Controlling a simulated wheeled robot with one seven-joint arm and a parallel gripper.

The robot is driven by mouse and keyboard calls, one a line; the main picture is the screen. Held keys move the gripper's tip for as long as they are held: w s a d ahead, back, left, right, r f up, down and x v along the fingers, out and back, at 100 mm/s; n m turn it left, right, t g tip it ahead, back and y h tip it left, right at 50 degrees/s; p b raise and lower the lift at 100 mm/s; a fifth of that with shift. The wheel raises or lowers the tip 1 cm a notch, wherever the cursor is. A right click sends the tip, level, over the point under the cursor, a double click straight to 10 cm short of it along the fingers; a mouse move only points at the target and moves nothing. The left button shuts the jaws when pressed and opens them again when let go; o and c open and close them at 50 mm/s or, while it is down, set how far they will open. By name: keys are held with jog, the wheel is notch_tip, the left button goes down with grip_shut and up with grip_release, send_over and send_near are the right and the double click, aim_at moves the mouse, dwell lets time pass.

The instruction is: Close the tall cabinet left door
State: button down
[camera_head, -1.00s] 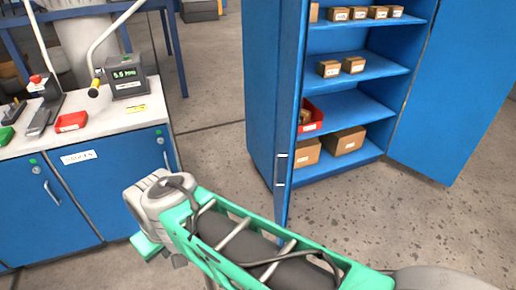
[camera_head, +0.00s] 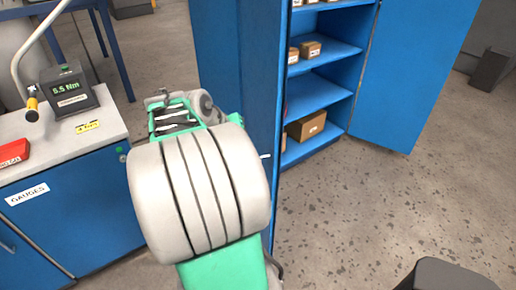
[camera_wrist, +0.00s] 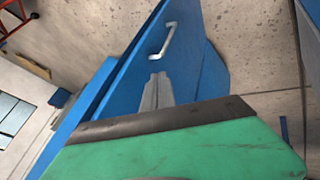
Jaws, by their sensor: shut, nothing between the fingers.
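The tall blue cabinet (camera_head: 318,92) stands open, its shelves in view. Its left door (camera_head: 232,60) stands open toward me, seen at a steep angle, with a small pale handle (camera_head: 265,156) near its front edge. My arm covers the door's lower part in the head view. In the wrist view a blue panel with a silver handle (camera_wrist: 163,42), apparently this door, fills the middle. My gripper (camera_wrist: 158,77) is shut and empty in front of that panel, below the handle in the picture. I cannot tell whether it touches. In the head view my arm hides the fingers.
The cabinet's right door (camera_head: 415,75) is wide open. Brown boxes (camera_head: 306,126) sit on the shelves. A blue workbench with a pale top (camera_head: 75,138) stands close on the left, with a torque meter (camera_head: 70,90) on it. The speckled floor at right is mostly clear.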

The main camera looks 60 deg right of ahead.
send_near(270, 154)
notch_tip(270, 154, down, 3)
jog(key=w, duration=0.2)
jog(key=shift+s+d+f+p, duration=0.2)
jog(key=shift+s+d+p, duration=0.55)
jog(key=shift+s+d, duration=0.5)
